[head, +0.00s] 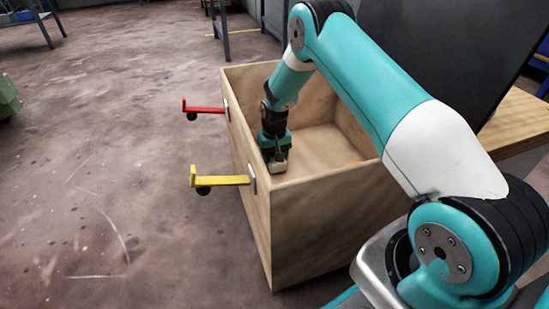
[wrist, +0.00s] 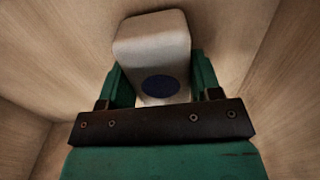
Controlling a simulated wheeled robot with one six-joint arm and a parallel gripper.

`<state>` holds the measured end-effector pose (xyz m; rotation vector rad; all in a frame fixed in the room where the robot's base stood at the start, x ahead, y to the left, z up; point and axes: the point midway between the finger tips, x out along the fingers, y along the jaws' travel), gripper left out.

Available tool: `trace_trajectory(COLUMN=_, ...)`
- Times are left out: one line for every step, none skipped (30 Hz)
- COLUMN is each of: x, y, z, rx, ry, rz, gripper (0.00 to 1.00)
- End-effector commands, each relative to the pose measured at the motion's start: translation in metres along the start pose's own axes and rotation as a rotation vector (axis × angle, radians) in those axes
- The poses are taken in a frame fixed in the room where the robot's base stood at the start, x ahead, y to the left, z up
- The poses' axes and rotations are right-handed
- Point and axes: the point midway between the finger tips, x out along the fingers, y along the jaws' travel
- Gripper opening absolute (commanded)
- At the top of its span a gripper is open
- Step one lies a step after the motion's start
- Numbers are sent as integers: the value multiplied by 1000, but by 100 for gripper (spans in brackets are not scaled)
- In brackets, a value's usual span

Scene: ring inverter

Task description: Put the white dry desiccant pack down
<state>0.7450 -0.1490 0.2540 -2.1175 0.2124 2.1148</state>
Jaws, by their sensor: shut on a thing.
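The white desiccant pack (wrist: 153,45) is a pale rounded block with a dark blue oval on its face. It sits between the two green fingers of my gripper (wrist: 161,85) in the wrist view. In the head view my gripper (head: 276,160) is down inside the wooden box, near its left front corner. Whether the pack touches the box floor cannot be told.
The open wooden box (head: 320,195) has walls on all sides around my gripper. A red bracket (head: 205,109) and a yellow bracket (head: 222,180) stick out from its left wall. Free floor inside the box lies to the right of my gripper. A dark panel stands behind the box.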

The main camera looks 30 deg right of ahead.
Motion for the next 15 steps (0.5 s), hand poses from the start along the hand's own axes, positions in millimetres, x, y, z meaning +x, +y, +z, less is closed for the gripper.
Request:
trace_trajectory(x=0, y=0, z=0, rx=0, ry=0, rz=0, gripper=31)
trace_trajectory(x=0, y=0, z=0, rx=0, ry=0, rz=0, gripper=31)
trace_trajectory(x=1, y=0, z=0, rx=0, ry=-1, rz=0, gripper=31)
trace_trajectory(x=3, y=0, z=0, rx=0, ry=-1, rz=0, gripper=31)
trace_trajectory(x=4, y=0, z=0, rx=0, ry=-1, rz=0, gripper=31)
trace_trajectory(x=3, y=0, z=0, rx=0, ry=-1, rz=0, gripper=67)
trace_trajectory(x=3, y=0, z=0, rx=0, ry=-1, rz=0, gripper=74)
trace_trajectory(x=3, y=0, z=0, rx=0, ry=-1, rz=0, gripper=81)
trace_trajectory(x=3, y=0, z=0, rx=0, ry=-1, rz=0, gripper=84)
trace_trajectory(x=3, y=0, z=0, rx=0, ry=-1, rz=0, gripper=84)
trace_trajectory(x=3, y=0, z=0, rx=0, ry=-1, rz=0, gripper=84)
trace_trajectory(x=3, y=0, z=0, rx=0, ry=-1, rz=0, gripper=84)
trace_trajectory(x=3, y=0, z=0, rx=0, ry=-1, rz=0, gripper=84)
trace_trajectory(x=3, y=0, z=0, rx=0, ry=-1, rz=0, gripper=84)
trace_trajectory(x=2, y=0, z=0, rx=0, ry=-1, rz=0, gripper=84)
